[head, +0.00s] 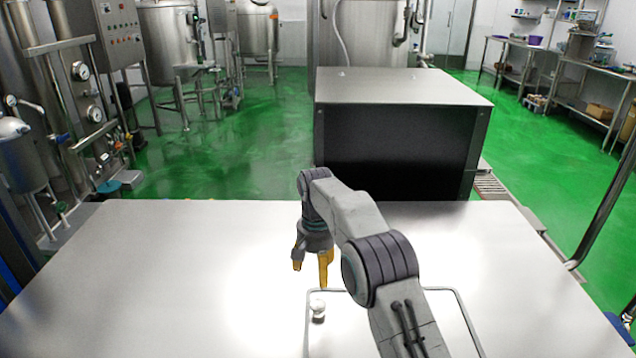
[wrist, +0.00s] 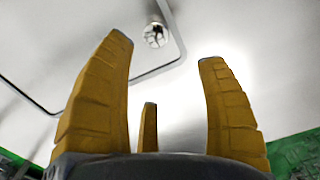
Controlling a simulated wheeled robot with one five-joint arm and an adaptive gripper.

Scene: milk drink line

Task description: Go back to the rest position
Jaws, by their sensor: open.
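My gripper (head: 312,268) hangs from my arm, pointing down over the white table (head: 170,270). In the wrist view its yellow fingers (wrist: 165,85) are spread apart with nothing between them. A small whitish, shiny round object (head: 318,308) lies below the gripper, apart from the fingers. It also shows in the wrist view (wrist: 156,35), beyond the fingertips. It is inside the left edge of a grey-rimmed outline or tray (head: 307,335), which my arm partly hides.
A dark box-like cabinet (head: 395,150) with a grey top stands behind the table. Steel tanks (head: 168,45) and pipework are at the left. Shelving (head: 590,95) stands at the far right. The left part of the table is clear.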

